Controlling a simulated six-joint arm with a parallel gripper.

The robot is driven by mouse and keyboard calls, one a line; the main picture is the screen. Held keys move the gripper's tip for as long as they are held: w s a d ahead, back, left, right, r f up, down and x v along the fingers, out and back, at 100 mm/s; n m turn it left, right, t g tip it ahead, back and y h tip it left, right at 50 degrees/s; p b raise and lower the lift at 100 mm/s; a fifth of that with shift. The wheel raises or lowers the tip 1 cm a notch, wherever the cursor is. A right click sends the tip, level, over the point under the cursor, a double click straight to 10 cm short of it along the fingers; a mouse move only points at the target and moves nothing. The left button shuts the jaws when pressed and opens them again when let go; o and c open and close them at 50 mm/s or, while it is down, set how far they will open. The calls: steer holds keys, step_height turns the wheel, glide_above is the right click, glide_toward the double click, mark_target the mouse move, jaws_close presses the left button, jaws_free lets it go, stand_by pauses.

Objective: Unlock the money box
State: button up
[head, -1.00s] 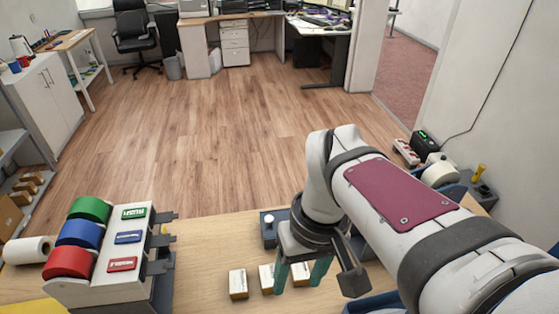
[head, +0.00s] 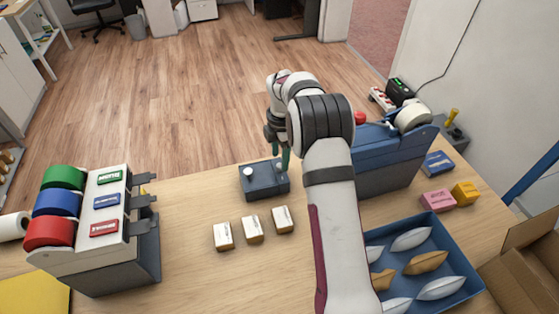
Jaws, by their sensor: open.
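A small dark blue-grey box (head: 264,186), which I take to be the money box, sits near the far edge of the counter. A pale round knob stands on its top left. My gripper (head: 280,156) is over the right part of this box, its teal fingers pointing down and open. One fingertip is close to the box top; I cannot tell whether it touches. My wrist and arm hide part of the gripper. A small pale thing shows by the fingers, but I cannot tell whether it is a key.
Three small cartons (head: 252,229) stand in front of the box. A dispenser (head: 108,262) with green, blue and red rolls is at left. A blue tray (head: 463,262) of pouches and a blue tape machine (head: 385,172) are at right. Pink (head: 437,201) and yellow (head: 465,193) blocks lie beyond the tray.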

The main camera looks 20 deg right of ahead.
mark_target(280, 168)
steer(key=shift+f, duration=1.4)
jaws_close()
